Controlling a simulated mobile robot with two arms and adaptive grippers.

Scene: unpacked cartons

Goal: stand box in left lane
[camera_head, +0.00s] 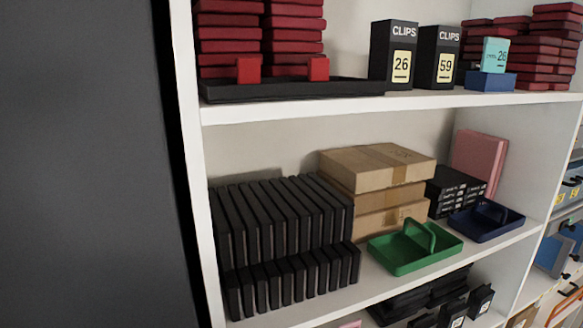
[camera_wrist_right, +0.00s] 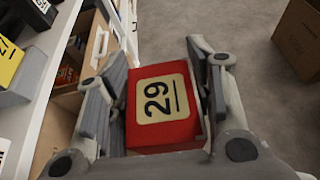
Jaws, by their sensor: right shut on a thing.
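A red box (camera_wrist_right: 162,134) with a cream label reading 29 is in the right wrist view. My right gripper (camera_wrist_right: 158,62) is shut on it, with one grey finger along each side. The box is held above the grey floor, to the right of a white shelf edge. Its underside is hidden. Neither gripper shows in the head view, and my left gripper is in no view. I cannot tell which place is the left lane.
The head view shows a white shelf unit (camera_head: 330,111) with red boxes, black CLIPS boxes (camera_head: 393,55), upright black cases (camera_head: 280,220), brown cartons (camera_head: 375,168) and a green tray (camera_head: 395,262). A brown carton (camera_wrist_right: 298,38) stands on the floor at right in the wrist view.

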